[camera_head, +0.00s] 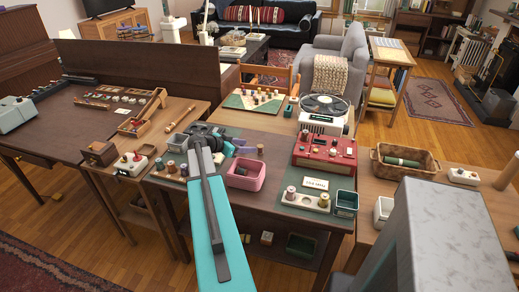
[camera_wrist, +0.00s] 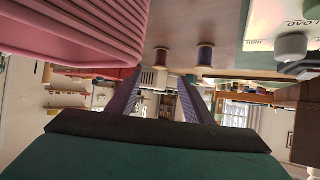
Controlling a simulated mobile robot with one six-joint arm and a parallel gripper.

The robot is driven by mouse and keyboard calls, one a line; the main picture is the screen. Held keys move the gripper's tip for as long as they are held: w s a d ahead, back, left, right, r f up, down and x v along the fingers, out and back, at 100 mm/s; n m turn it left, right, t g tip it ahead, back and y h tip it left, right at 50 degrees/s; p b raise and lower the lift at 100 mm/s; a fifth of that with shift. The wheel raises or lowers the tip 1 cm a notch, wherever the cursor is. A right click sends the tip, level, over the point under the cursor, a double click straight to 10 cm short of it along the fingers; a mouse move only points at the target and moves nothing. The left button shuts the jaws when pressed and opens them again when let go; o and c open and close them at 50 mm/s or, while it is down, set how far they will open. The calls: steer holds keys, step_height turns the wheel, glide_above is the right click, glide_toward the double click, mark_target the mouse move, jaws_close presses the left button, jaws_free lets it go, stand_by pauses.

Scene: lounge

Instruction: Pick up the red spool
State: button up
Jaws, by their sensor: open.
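In the wrist view, which is upside down, a spool with a reddish body (camera_wrist: 161,57) and a dark blue or purple spool (camera_wrist: 205,56) stand close together on the tabletop. They are ahead of my gripper (camera_wrist: 160,76), which is open with nothing between its fingers. The reddish spool is roughly in line with the gap between the fingers, and both spools are apart from them. I cannot pick out the two spools there.
A pink basket (camera_head: 246,173) is close beside my gripper; its ribbed wall (camera_wrist: 75,30) fills one wrist-view corner. A white device with knobs (camera_wrist: 292,45) is opposite. A red device (camera_head: 325,153), a spool rack (camera_head: 306,202) and a green bin (camera_head: 346,203) stand to the right.

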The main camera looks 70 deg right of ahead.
mark_target(260, 146)
steer(key=shift+p+x, duration=0.5)
steer(key=shift+x, duration=1.8)
steer(key=shift+d, duration=0.1)
steer(key=shift+s+d+f+p, duration=0.1)
steer(key=shift+s+d+p, duration=0.15)
steer(key=shift+d+p, duration=0.25)
steer(key=p+x, duration=0.1)
steer(key=x, duration=0.1)
steer(key=shift+s+d+f, duration=0.15)
steer(key=shift+s+d, duration=0.05)
steer(key=shift+d, duration=0.05)
steer(key=shift+s+d+f+p, duration=0.3)
steer(key=shift+d+f+p, duration=0.1)
steer(key=c, duration=1.1)
